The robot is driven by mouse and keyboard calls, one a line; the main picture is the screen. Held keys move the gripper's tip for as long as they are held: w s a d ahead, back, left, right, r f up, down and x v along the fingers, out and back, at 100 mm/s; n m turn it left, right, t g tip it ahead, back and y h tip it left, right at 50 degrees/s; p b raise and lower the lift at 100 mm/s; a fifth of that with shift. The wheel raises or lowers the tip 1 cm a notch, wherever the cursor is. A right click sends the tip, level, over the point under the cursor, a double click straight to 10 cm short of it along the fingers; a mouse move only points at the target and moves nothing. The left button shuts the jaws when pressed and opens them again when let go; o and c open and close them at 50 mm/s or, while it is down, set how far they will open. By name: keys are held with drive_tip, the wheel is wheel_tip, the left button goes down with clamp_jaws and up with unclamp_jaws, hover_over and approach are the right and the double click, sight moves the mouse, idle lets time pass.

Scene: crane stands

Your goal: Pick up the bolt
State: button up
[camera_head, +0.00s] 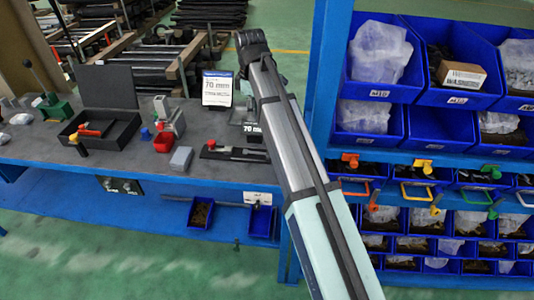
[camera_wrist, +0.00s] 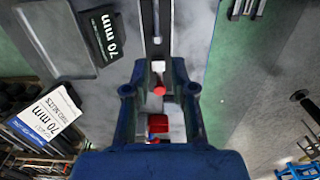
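I cannot pick out a bolt for certain in either view. My gripper (camera_wrist: 160,80) shows in the wrist view as two dark blue fingers with a clear gap. It is open over the bench and I see nothing held. In that view my arm crosses the picture and my gripper cannot be made out.
A white "70 mm" sign (camera_head: 217,90) and a black "70 mm" plate (camera_wrist: 105,37) stand near the slide tool. A blue rack (camera_head: 370,120) of bins rises at the right. A black tray (camera_head: 101,128) and a grey block (camera_head: 181,157) are on the bench.

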drive_tip(key=p, duration=0.3)
hover_over(255, 152)
wheel_tip(255, 152, down, 11)
drive_tip(key=shift+s+f, duration=0.1)
drive_tip(key=shift+f, duration=0.05)
drive_tip(key=shift+a+f+p, duration=0.1)
drive_tip(key=shift+f+p, duration=1.15)
drive_tip(key=shift+f, duration=1.45)
clamp_jaws()
